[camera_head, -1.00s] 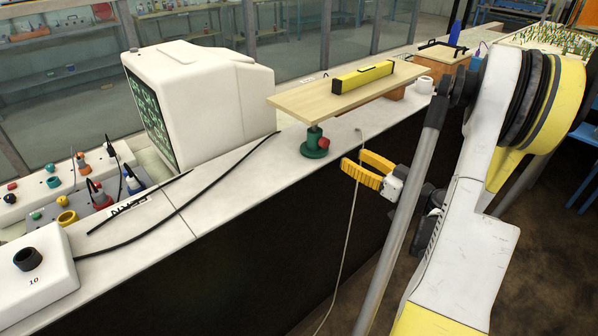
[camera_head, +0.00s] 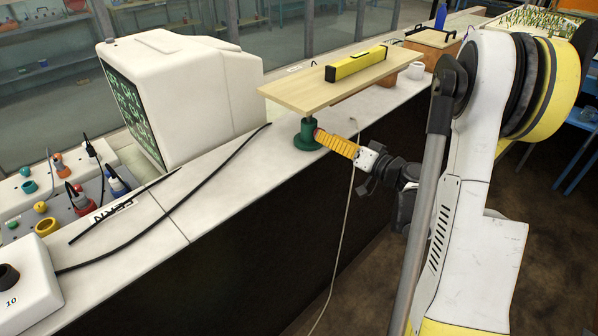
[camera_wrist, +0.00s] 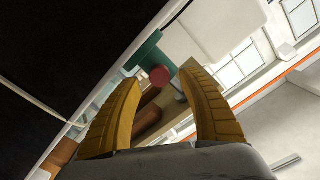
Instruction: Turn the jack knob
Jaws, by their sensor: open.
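The jack (camera_head: 306,137) is green and stands near the bench's front edge, under one end of a light wooden board (camera_head: 300,97). Its round red knob (camera_wrist: 159,76) faces the wrist camera and appears between the tips of my gripper (camera_wrist: 160,88), which is open. The wrist view does not make clear how far ahead of the fingertips the knob is. In the head view, my gripper's yellow fingers (camera_head: 320,137) point left at the jack, edge-on, and hide most of the knob. I cannot tell whether they touch it.
A yellow spirit level (camera_head: 356,64) lies on the board. A white monitor (camera_head: 195,95) stands left of the jack. A black cable (camera_head: 205,180) lies along the benchtop (camera_head: 225,185), and a pale cord (camera_head: 345,220) hangs down the bench front.

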